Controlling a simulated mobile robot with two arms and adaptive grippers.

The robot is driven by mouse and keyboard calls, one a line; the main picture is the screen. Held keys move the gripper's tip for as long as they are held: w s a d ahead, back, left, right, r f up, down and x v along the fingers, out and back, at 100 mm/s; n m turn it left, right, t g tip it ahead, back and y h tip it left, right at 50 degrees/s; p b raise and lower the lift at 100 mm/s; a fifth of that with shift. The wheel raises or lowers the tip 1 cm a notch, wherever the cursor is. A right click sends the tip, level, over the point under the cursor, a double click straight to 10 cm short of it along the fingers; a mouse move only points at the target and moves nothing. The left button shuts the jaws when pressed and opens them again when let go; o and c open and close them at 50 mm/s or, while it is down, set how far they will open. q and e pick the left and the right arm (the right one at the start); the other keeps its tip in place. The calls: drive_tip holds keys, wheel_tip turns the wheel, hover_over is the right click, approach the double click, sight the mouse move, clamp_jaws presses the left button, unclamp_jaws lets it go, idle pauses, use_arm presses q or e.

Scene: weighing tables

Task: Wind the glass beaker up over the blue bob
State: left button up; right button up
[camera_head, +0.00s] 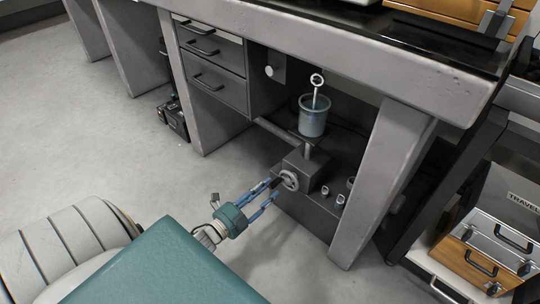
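The glass beaker (313,122) stands upright on a small dark platform on a post under the table and looks bluish. A thin rod with a pale ring (316,80) on top reaches down into the beaker's mouth. I cannot make out the blue bob apart from the bluish beaker. Below is a grey jack box (309,168) with a round handwheel (289,181) on its left side. My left gripper (275,190) is just left of the handwheel, its blue fingers apart and pointing at it; a dark handle lies near the fingertips, contact unclear. My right gripper is not in view.
The tabletop (340,65) overhangs the beaker, with a drawer unit (213,65) on the left and a slanted leg (380,180) on the right. Small metal weights (340,199) sit on the low shelf right of the jack. Cases (485,250) stand at far right.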

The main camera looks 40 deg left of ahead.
use_arm(q)
drive_tip(key=s, duration=0.9)
drive_tip(key=shift+s+a, duration=0.25)
drive_tip(key=shift+a, duration=0.2)
